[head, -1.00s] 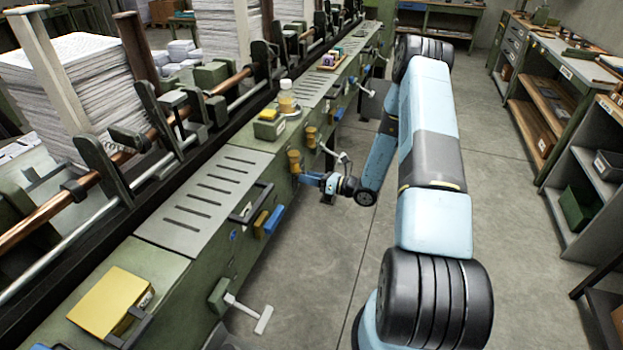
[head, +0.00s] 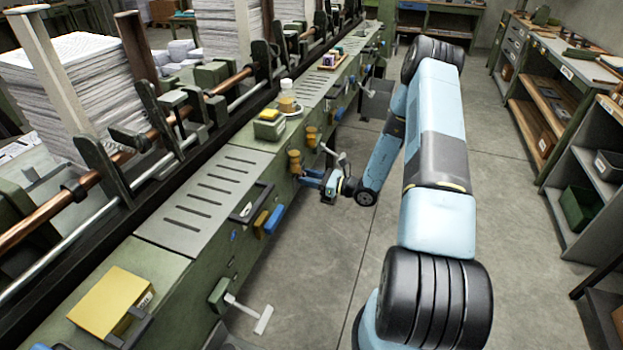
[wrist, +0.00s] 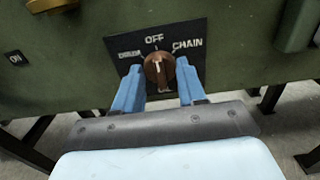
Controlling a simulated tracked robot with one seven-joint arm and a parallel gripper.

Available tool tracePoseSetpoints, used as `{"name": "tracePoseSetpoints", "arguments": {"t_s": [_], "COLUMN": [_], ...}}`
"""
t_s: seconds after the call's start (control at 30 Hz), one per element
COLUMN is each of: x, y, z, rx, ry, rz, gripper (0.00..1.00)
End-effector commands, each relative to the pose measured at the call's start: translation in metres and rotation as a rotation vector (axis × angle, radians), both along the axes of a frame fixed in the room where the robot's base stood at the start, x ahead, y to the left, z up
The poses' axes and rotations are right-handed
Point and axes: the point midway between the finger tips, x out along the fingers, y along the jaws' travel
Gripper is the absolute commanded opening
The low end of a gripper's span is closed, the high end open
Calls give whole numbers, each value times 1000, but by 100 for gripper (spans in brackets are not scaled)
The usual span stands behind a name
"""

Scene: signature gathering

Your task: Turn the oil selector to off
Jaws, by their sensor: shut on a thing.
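The oil selector is a round brown knob (wrist: 158,69) on a black plate (wrist: 188,30) on the green machine side, in the wrist view. The plate reads OFF at the top and CHAIN at the right; the left label is too blurred to read. A pale mark on the knob points up, roughly toward OFF; its exact angle is hard to tell. My gripper (wrist: 158,80) has its two blue fingers shut on the knob, one on each side.
In the head view, yellow-brown knobs (head: 294,161) and a T-shaped crank (head: 262,318) stick out from the machine. Open floor (head: 300,260) lies to the right.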

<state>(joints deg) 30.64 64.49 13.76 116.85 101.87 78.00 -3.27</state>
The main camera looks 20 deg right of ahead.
Motion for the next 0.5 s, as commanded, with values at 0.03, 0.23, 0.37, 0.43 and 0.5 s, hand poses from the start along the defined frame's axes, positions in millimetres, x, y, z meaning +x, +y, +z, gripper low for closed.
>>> {"name": "tracePoseSetpoints", "arguments": {"t_s": [0.03, 0.23, 0.37, 0.43, 0.5], "x": [-1, -1, -1, -1, 0], "y": [5, 5, 3, 3, 2], "z": [0, 0, 0, 0, 0], "rx": [3, 3, 3, 2, 1], "ry": [2, 2, 2, 1, 2], "rz": [7, 8, 6, 5, 4], "gripper": [10, 46, 59, 65, 65]}}
